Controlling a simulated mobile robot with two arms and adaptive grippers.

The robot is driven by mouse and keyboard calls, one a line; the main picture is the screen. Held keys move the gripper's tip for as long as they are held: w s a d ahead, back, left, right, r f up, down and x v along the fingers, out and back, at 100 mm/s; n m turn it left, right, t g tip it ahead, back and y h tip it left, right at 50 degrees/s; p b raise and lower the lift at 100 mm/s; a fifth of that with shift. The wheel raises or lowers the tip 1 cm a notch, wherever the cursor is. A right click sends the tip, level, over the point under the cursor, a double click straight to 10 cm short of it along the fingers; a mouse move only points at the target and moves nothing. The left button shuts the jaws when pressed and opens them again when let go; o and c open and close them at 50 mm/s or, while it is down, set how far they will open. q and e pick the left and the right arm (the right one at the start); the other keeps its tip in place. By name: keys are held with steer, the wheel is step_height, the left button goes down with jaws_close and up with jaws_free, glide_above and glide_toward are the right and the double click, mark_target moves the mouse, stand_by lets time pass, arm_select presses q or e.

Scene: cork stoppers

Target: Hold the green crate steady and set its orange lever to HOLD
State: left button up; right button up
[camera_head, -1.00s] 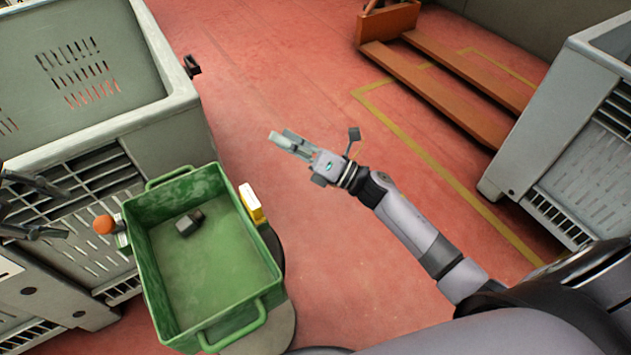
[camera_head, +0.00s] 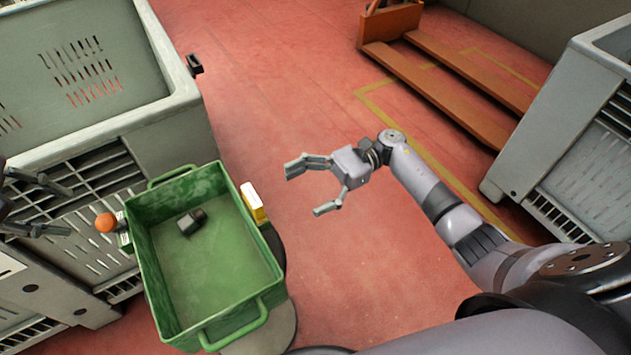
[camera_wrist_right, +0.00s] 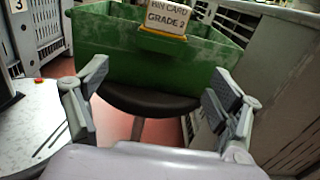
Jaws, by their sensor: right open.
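The green crate (camera_head: 158,290) stands on a dark round seat or stand left of centre. Its orange lever (camera_head: 105,222) has a round knob sticking out on the crate's left side, by a small pale plate whose marks I cannot read. My left gripper (camera_head: 68,211) is at the left edge, fingers apart, a little left of the knob and not touching it; its arm is out of view. My right gripper (camera_head: 307,190) is open and empty over the floor, right of the crate. In the right wrist view, the crate's wall (camera_wrist_right: 115,50) lies ahead between the open fingers (camera_wrist_right: 160,85).
A yellow holder with a white card (camera_head: 252,202) is on the crate's right wall; the wrist view reads "BIN CARD GRADE 2". Small dark blocks (camera_head: 190,222) lie in the crate. Grey bins stand left (camera_head: 100,130) and right (camera_head: 590,140).

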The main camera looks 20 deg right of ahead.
steer(key=a, duration=0.3)
steer(key=s+a, duration=0.1)
steer(key=a, duration=0.5)
steer(key=shift+s+a, duration=0.15)
steer(key=shift+s, duration=0.05)
steer(key=c, duration=1.7)
